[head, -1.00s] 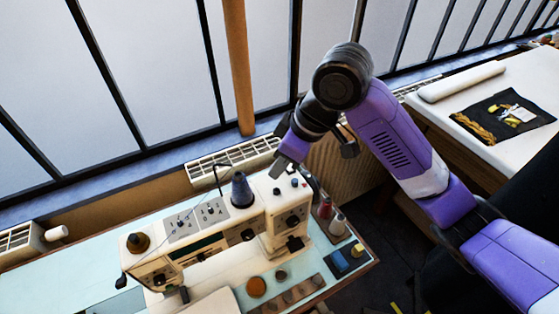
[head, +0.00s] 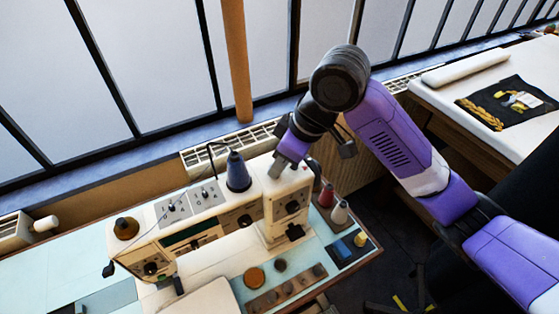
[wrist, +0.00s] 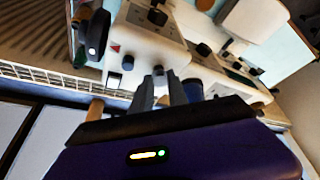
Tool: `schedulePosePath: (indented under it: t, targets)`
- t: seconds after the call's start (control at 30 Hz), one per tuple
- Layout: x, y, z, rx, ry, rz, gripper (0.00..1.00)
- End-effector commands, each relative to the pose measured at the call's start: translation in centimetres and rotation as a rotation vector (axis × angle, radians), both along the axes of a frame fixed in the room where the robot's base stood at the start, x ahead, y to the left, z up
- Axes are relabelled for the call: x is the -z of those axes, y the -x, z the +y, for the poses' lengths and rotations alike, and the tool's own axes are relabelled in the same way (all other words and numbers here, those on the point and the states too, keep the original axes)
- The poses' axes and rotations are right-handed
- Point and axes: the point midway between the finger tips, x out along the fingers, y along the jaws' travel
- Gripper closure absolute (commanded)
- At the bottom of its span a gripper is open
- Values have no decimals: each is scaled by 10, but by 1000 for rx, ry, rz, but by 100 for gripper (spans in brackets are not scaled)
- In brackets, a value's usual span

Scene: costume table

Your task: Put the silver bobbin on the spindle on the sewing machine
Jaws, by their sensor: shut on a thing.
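The cream sewing machine (head: 205,222) stands on the pale table; it also shows in the wrist view (wrist: 142,45). My gripper (head: 277,171) is over the right end of the machine's top, pointing down. In the wrist view my gripper (wrist: 160,76) is shut on a small dark-looking piece at its fingertips, which I take to be the silver bobbin (wrist: 158,70). The bobbin is mostly hidden by the fingers and is not clear in the head view. I cannot pick out the spindle for sure, or tell whether the bobbin touches it.
A blue thread cone (head: 237,172) stands on the machine top, left of my gripper. Red (head: 326,196) and white (head: 340,212) spools stand to the right. An orange disc (head: 254,277) and a dark round piece (head: 280,265) lie in front. A window is behind.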

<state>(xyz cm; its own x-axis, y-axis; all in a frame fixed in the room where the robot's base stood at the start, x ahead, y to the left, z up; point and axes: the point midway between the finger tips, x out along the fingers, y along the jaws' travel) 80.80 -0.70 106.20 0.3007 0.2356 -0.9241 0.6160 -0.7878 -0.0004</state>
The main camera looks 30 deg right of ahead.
Motion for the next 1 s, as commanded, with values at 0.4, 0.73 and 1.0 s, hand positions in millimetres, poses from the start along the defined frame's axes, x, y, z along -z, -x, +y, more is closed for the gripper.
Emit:
schedulePosePath:
  t: [0.4, 0.73, 1.0]
  targets:
    - [0, 0, 0, 0, 0, 0, 100]
    - [2, 1, -1, 0, 0, -1, 100]
    - [2, 1, -1, 0, 1, -1, 55]
